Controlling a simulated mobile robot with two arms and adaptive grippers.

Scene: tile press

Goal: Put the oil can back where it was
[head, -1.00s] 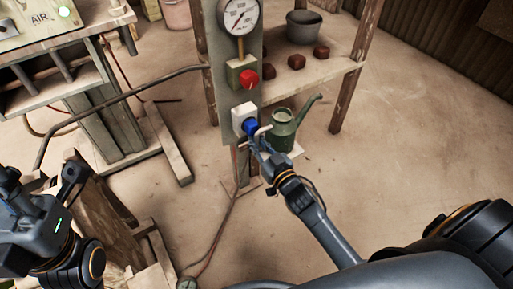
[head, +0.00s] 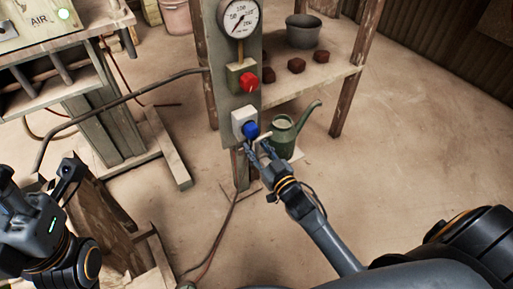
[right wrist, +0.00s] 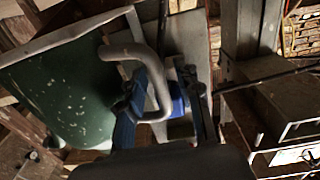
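The green oil can (head: 284,138), with its long spout to the right, stands upright on a small pale ledge (head: 297,153) beside the grey gauge panel. Its pale looped handle (head: 264,136) points left. My right gripper (head: 259,147) is at the handle, with its fingers spread. In the right wrist view the handle (right wrist: 158,75) passes between the parted fingers (right wrist: 168,108), and the green can body (right wrist: 65,100) is at left. Whether a finger touches the handle, I cannot tell. My left gripper (head: 68,180) is at lower left, away from the can; its fingertips are unclear.
The panel (head: 226,100) carries a gauge (head: 238,17), a red knob (head: 248,82) and a blue knob (head: 251,129), close to my right fingers. A wooden shelf (head: 325,78) behind holds a grey pot (head: 303,33) and several brown blocks. Floor at right is clear.

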